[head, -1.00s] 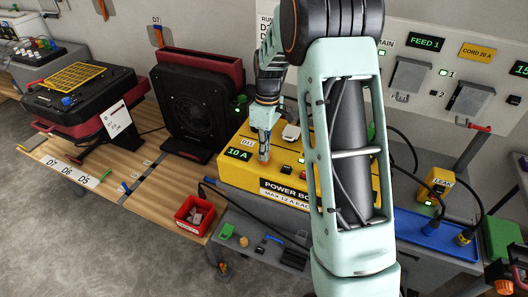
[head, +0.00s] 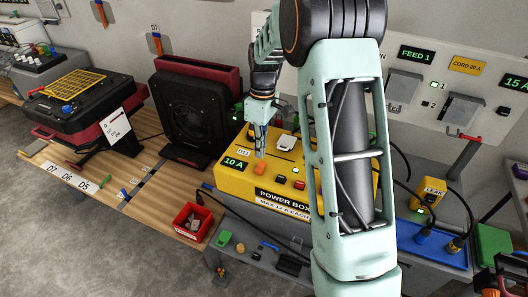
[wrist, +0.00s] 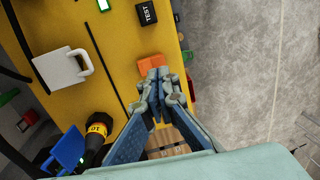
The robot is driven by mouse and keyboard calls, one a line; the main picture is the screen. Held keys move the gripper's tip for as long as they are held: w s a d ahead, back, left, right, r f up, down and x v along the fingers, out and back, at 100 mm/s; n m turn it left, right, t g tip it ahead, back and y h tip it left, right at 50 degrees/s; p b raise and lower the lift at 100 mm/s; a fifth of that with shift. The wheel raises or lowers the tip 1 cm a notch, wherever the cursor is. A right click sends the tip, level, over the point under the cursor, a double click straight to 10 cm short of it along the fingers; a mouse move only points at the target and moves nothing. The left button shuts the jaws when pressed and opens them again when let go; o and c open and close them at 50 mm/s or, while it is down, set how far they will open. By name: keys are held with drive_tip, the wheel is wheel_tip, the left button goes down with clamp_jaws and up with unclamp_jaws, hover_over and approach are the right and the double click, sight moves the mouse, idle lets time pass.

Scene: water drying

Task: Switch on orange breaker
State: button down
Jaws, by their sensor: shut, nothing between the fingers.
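The yellow power box (head: 232,184) stands on the bench, with a green "10 A" display on its left part. The orange breaker (head: 260,168) is on its top face, right of the display. My gripper (head: 259,155) is above the box, just behind and above the orange breaker in the head view. In the wrist view my gripper (wrist: 161,72) is shut and empty, its fingertips close to the orange breaker (wrist: 151,62) and overlapping its lower edge. I cannot tell whether they touch it. A black switch and a red one (head: 299,185) sit right of the orange breaker.
A white flip cover (head: 287,142) is on the box's top; it also shows in the wrist view (wrist: 62,68). A black fan unit (head: 190,112) stands left of the box. A red bin (head: 193,221) stands in front. My arm hides the box's right part.

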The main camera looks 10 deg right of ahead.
wheel_tip(320, 180, up, 9)
drive_tip(key=shift+s+a+b, duration=0.3)
drive_tip(key=shift+s+a, duration=0.05)
drive_tip(key=shift+s, duration=0.05)
